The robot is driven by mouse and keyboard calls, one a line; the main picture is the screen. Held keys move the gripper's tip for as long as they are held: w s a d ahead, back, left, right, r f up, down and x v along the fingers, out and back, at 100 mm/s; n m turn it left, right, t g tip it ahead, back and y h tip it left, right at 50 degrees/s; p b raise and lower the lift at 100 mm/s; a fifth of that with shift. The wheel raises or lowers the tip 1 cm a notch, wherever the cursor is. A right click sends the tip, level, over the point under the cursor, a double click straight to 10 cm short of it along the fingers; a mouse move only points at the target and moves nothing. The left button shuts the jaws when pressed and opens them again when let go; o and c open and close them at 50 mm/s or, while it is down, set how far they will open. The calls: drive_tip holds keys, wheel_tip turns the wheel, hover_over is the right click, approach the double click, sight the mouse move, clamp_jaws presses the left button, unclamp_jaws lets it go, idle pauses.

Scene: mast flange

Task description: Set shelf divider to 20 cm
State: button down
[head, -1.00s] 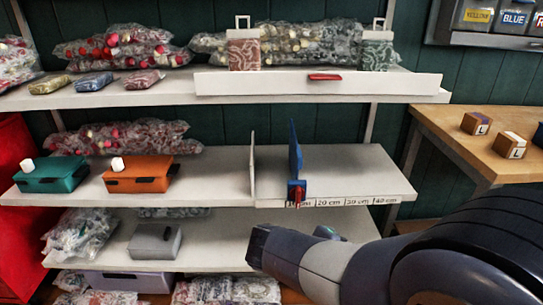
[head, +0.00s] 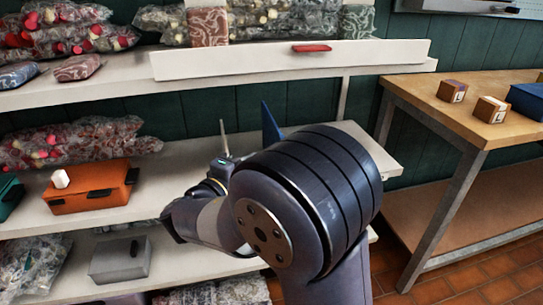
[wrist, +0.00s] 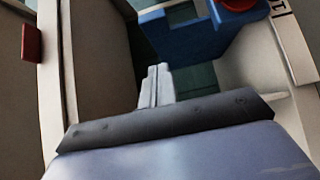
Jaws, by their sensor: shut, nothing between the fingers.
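The blue shelf divider (head: 270,125) stands upright on the middle shelf in the head view. Its lower part and the scale on the shelf edge are hidden behind my arm. In the wrist view the divider's blue clip (wrist: 185,40) is at the top, with a round red part (wrist: 238,4) on it. A corner of the scale strip (wrist: 290,35) shows at the right, but its mark cannot be read fully. My gripper (wrist: 156,80) is shut and empty, its fingertips pointing towards the blue clip. Whether they touch it I cannot tell.
The upper shelf has a white front board (head: 240,62) with a red handle (head: 311,48) above my arm. An orange box (head: 95,187) is on the left. A wooden workbench (head: 400,85) stands at the right.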

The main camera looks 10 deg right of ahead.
drive_tip(key=w+d+b, duration=0.1)
drive_tip(key=w+d, duration=0.1)
drive_tip(key=d, duration=0.4)
drive_tip(key=shift+d, duration=0.1)
drive_tip(key=d+b, duration=0.3)
drive_tip(key=d, duration=0.3)
drive_tip(key=shift+d+b, duration=0.3)
drive_tip(key=shift+b, duration=0.05)
